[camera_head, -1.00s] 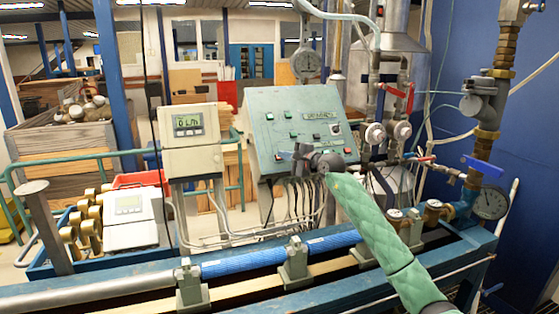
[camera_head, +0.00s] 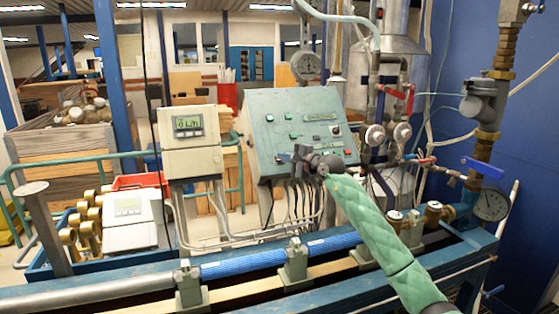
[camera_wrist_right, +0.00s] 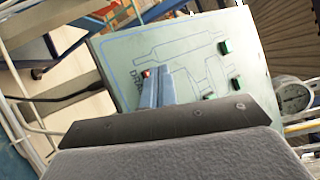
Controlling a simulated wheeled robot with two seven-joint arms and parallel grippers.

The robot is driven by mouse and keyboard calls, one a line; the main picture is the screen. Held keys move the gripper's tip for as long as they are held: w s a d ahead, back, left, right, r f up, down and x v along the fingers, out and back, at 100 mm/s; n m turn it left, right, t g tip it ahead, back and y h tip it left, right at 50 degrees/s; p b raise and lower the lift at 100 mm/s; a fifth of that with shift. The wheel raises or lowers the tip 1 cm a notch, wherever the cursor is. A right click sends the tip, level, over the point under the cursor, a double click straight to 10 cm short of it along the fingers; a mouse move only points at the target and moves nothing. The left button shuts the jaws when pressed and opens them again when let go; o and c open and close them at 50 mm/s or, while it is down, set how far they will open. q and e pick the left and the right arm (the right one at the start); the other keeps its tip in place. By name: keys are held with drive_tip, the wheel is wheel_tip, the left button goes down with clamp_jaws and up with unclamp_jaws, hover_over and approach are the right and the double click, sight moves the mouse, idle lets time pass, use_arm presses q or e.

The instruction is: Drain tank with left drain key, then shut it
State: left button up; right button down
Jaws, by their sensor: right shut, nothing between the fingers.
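The teal control panel (camera_head: 290,110) stands behind the pipe bench, with several small green and red keys on its sloped face. My right gripper (camera_head: 284,157) is at the panel's lower left part, its fingers shut and empty. In the right wrist view the blue-grey fingertips (camera_wrist_right: 160,75) point at the panel face (camera_wrist_right: 185,50), beside a red key (camera_wrist_right: 147,73) and a partly covered label that seems to begin "DRA". I cannot tell whether the fingertips touch a key. My left gripper is not in view.
A meter display box (camera_head: 188,128) stands left of the panel. A blue pipe (camera_head: 280,255) runs along the bench in front. Valves and a pressure gauge (camera_head: 490,204) are at the right. A round dial (camera_wrist_right: 293,97) shows in the right wrist view.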

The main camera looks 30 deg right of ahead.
drive_tip(key=shift+w+f, duration=0.1)
idle(0.3)
idle(0.4)
drive_tip(key=shift+s+a+r, duration=0.1)
drive_tip(key=shift+s+r, duration=0.45)
drive_tip(key=shift+s, duration=0.05)
drive_tip(key=s+r, duration=0.1)
drive_tip(key=s+a+r, duration=0.1)
drive_tip(key=s+r, duration=0.1)
drive_tip(key=shift+s+r+b, duration=0.15)
drive_tip(key=shift+s+b, duration=0.15)
idle(0.3)
idle(0.4)
